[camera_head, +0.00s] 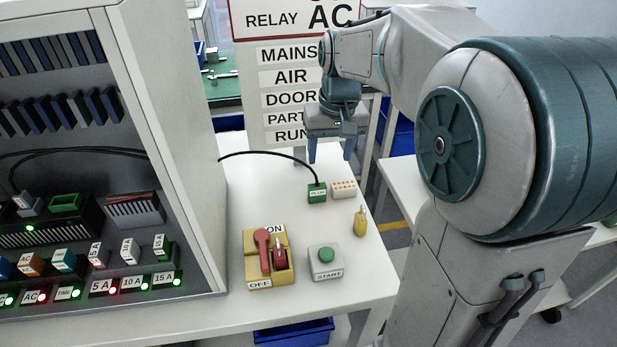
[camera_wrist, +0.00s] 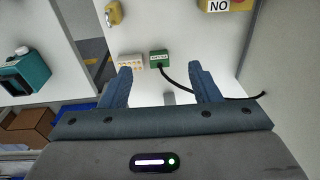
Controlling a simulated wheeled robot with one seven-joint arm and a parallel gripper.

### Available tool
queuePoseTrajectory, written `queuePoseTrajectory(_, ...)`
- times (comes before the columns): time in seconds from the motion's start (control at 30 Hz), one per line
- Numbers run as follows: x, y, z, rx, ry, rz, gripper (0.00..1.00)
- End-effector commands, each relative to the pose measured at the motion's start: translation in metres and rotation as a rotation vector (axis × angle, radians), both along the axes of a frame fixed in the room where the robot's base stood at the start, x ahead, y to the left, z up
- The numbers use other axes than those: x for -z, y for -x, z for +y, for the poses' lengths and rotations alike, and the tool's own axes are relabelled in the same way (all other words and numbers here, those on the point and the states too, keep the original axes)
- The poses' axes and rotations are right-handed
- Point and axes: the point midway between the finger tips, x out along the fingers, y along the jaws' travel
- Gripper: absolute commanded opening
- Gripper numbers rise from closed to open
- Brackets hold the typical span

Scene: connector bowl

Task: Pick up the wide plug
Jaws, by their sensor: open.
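A green plug (camera_head: 317,192) with a small label sits on the white table at the end of a black cable; it also shows in the wrist view (camera_wrist: 160,57). A pale block (camera_head: 343,188) with rows of small yellowish dots stands close beside it on the right, and on its left in the wrist view (camera_wrist: 131,61). The label is too small to read surely. My gripper (camera_head: 330,156) is open and empty, pointing down above and behind both. In the wrist view, the green plug shows between the two fingertips (camera_wrist: 161,72), beyond them.
The black cable (camera_head: 262,154) arches left to the cabinet (camera_head: 170,130). A yellow piece (camera_head: 361,222), a START button box (camera_head: 326,262) and a yellow ON/OFF switch box (camera_head: 259,283) stand nearer the front. A sign board (camera_head: 290,55) rises behind. The table's right edge is close.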

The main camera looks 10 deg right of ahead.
Motion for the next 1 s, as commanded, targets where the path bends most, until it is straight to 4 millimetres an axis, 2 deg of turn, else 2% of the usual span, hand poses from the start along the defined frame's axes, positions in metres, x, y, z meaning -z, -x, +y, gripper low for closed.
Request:
queuePoseTrajectory(0.03,0.019,-0.02,0.0,0.0,0.006,0.019,0.56)
queuePoseTrajectory(0.2,0.048,-0.069,0.001,0.0,0.024,0.064,0.56)
queuePoseTrajectory(0.4,0.068,-0.099,0.002,-0.003,0.042,0.093,0.56)
queuePoseTrajectory(0.57,0.082,-0.105,0.003,-0.005,0.046,0.101,0.56)
queuePoseTrajectory(0.8,0.129,-0.104,0.003,-0.004,0.045,0.102,0.56)
queuePoseTrajectory(1.0,0.154,-0.105,0.002,-0.004,0.046,0.1,0.56)
